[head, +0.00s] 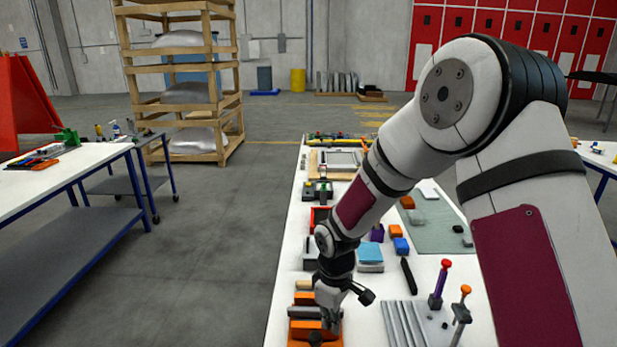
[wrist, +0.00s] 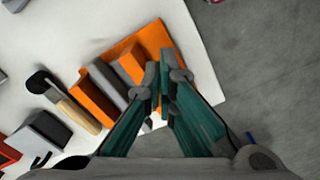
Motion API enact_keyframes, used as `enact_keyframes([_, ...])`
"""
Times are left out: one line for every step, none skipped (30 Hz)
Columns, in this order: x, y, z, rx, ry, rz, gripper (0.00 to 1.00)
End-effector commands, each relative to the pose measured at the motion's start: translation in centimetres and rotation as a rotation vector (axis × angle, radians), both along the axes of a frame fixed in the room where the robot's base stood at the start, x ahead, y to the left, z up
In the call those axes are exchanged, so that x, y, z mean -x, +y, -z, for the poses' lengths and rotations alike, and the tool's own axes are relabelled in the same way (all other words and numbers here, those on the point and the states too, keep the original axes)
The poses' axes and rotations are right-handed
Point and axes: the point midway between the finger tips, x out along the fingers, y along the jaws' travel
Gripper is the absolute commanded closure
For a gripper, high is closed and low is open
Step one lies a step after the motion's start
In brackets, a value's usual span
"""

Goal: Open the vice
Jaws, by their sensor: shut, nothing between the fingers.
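The vice (head: 302,325) is orange and grey and lies at the near left edge of the white table in the head view. In the wrist view the vice (wrist: 96,101) shows orange and grey blocks side by side. My gripper (head: 328,322) points down over its right part. In the wrist view my gripper (wrist: 163,82) has its teal fingers together, with nothing between them. The fingertips appear beside the vice's orange end and cover part of it. I cannot tell whether they touch it. The vice's handle and the gap between its jaws are not clear.
A wooden-handled tool (wrist: 72,109) lies beside the vice. Open floor (head: 215,255) lies left of the table.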

Motion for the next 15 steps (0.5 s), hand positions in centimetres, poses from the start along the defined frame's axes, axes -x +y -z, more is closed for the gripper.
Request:
enact_keyframes([0.1, 0.0, -0.7, -0.001, -0.002, 0.001, 1.0])
enact_keyframes([0.1, 0.0, -1.0, -0.001, -0.002, 0.001, 1.0])
enact_keyframes([0.1, 0.1, -1.4, -0.001, -0.002, 0.0, 1.0])
enact_keyframes([0.1, 0.1, -1.6, -0.001, -0.002, 0.0, 1.0])
enact_keyframes([0.1, 0.1, -1.7, -0.001, -0.001, -0.001, 1.0])
enact_keyframes([0.1, 0.1, -1.9, -0.001, -0.001, -0.001, 1.0])
enact_keyframes([0.1, 0.1, -2.0, -0.002, -0.001, -0.002, 1.0])
enact_keyframes([0.1, 0.2, -2.0, -0.001, -0.001, -0.002, 1.0])
enact_keyframes([0.1, 0.2, -2.0, -0.001, -0.001, -0.002, 1.0])
enact_keyframes([0.1, 0.2, -2.0, -0.001, 0.0, -0.002, 1.0])
enact_keyframes([0.1, 0.2, -2.0, -0.001, 0.0, -0.003, 1.0])
enact_keyframes([0.1, 0.2, -2.0, -0.001, 0.0, -0.003, 1.0])
enact_keyframes([0.1, 0.2, -2.0, -0.001, 0.0, -0.003, 1.0])
enact_keyframes([0.1, 0.2, -2.0, -0.001, 0.0, -0.003, 1.0])
enact_keyframes([0.2, 0.2, -2.0, -0.001, 0.0, -0.002, 1.0])
